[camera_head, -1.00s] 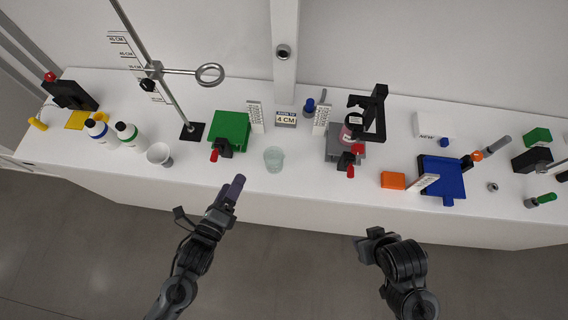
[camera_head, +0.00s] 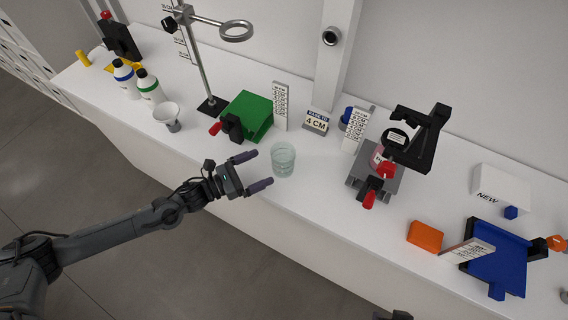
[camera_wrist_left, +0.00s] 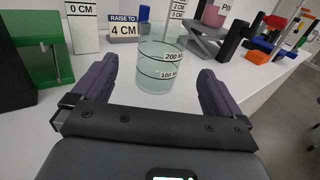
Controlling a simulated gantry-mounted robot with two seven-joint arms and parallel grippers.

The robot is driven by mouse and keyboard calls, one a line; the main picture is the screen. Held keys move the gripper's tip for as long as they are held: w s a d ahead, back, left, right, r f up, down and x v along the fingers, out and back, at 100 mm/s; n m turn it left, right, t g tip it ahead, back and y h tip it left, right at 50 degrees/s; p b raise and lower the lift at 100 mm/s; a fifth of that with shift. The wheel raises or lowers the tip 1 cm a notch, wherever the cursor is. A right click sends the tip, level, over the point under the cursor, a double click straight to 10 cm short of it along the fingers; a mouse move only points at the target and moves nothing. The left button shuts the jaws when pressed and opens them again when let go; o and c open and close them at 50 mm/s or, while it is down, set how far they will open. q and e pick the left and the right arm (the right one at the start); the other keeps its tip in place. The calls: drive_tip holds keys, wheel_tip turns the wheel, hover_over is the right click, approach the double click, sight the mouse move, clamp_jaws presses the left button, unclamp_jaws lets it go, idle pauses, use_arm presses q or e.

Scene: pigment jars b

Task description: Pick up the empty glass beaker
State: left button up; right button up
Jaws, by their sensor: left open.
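The empty glass beaker (camera_head: 283,160) stands upright on the white bench near its front edge. In the left wrist view the beaker (camera_wrist_left: 158,68) shows 200 and 100 ml marks and stands ahead of the fingers, near the middle of the gap. My left gripper (camera_head: 251,172) is open and empty, its two fingers pointing at the beaker from the left, with the tips just short of it. The open fingers also show in the left wrist view (camera_wrist_left: 152,88). Of my right arm only a small dark part shows at the bottom edge; its gripper is not visible.
A green lab jack (camera_head: 247,115) stands left of the beaker, and a grey jack (camera_head: 376,184) with a pink jar stands to the right. A "4 CM" sign (camera_head: 316,122) is behind. A ring stand (camera_head: 205,75) rises at back left. An orange block (camera_head: 425,236) lies right.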

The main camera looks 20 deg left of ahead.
sight(292, 154)
use_arm(q)
drive_tip(key=shift+x, duration=4.3)
drive_tip(key=shift+f, duration=0.15)
drive_tip(key=shift+s, duration=0.1)
drive_tip(key=c, duration=1)
drive_tip(key=shift+r, duration=0.2)
